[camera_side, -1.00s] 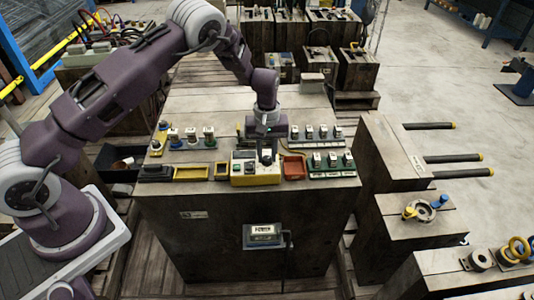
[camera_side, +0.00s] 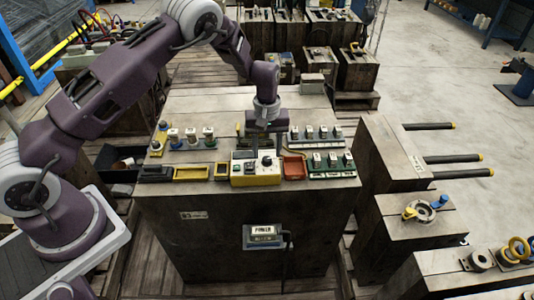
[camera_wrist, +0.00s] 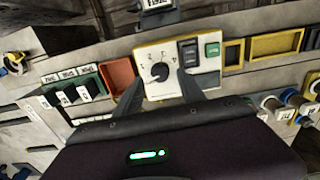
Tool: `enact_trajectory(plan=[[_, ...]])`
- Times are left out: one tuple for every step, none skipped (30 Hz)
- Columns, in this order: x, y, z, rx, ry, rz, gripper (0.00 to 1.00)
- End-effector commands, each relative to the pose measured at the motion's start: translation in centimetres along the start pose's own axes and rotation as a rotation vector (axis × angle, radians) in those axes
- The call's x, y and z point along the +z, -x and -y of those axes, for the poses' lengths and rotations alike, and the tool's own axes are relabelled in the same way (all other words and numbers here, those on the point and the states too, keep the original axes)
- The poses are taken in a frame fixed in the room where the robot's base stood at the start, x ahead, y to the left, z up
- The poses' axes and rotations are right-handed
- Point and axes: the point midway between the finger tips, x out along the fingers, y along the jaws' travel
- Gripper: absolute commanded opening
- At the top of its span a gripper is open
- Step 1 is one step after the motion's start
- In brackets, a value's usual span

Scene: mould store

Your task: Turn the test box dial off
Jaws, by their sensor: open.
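The test box (camera_side: 243,178) is a yellow box with a pale top face, near the front edge of the bench. Its round black dial (camera_side: 267,160) is on the right of that face. In the wrist view the dial (camera_wrist: 160,72) sits among small markings on the box's pale panel (camera_wrist: 150,52), beside a dark switch and a green button. I cannot tell its exact setting. My gripper (camera_side: 263,147) is just behind and above the box. Its fingers are apart and empty, one on each side of the dial in the wrist view, without visible contact.
A red tray (camera_side: 294,167) and green switch block (camera_side: 331,165) stand right of the box. Yellow trays (camera_side: 192,173) stand left, with several knobbed posts (camera_side: 191,137) behind. A POWER sign (camera_side: 263,236) is on the bench front. The bench top behind is mostly clear.

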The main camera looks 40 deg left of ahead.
Motion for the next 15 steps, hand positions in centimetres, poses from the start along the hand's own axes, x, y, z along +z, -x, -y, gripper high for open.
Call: enact_trajectory(plan=[[0.0, 1.2, -0.1, 0.004, -0.001, -0.003, 0.47], [0.0, 1.9, -0.1, 0.003, -0.001, -0.002, 0.47], [0.0, 2.7, -0.1, 0.004, 0.000, -0.002, 0.47], [0.0, 3.2, -0.1, 0.002, 0.000, -0.002, 0.47], [0.0, 3.8, -0.1, 0.002, 0.000, -0.002, 0.47], [0.0, 4.3, -0.1, 0.002, 0.000, -0.002, 0.47], [0.0, 4.6, 0.0, 0.001, 0.000, -0.001, 0.47], [0.0, 4.8, 0.0, 0.001, 0.001, 0.000, 0.47], [0.0, 5.1, 0.0, 0.001, 0.001, 0.000, 0.47], [0.0, 5.2, 0.0, 0.001, 0.001, 0.000, 0.47], [0.0, 5.2, 0.0, 0.001, 0.001, 0.000, 0.47], [0.0, 5.2, 0.0, 0.000, 0.001, 0.000, 0.47], [0.0, 5.2, 0.0, 0.000, 0.001, 0.000, 0.47], [0.0, 5.2, 0.0, 0.000, 0.001, 0.000, 0.47], [0.0, 5.2, 0.0, 0.000, 0.001, 0.000, 0.47]])
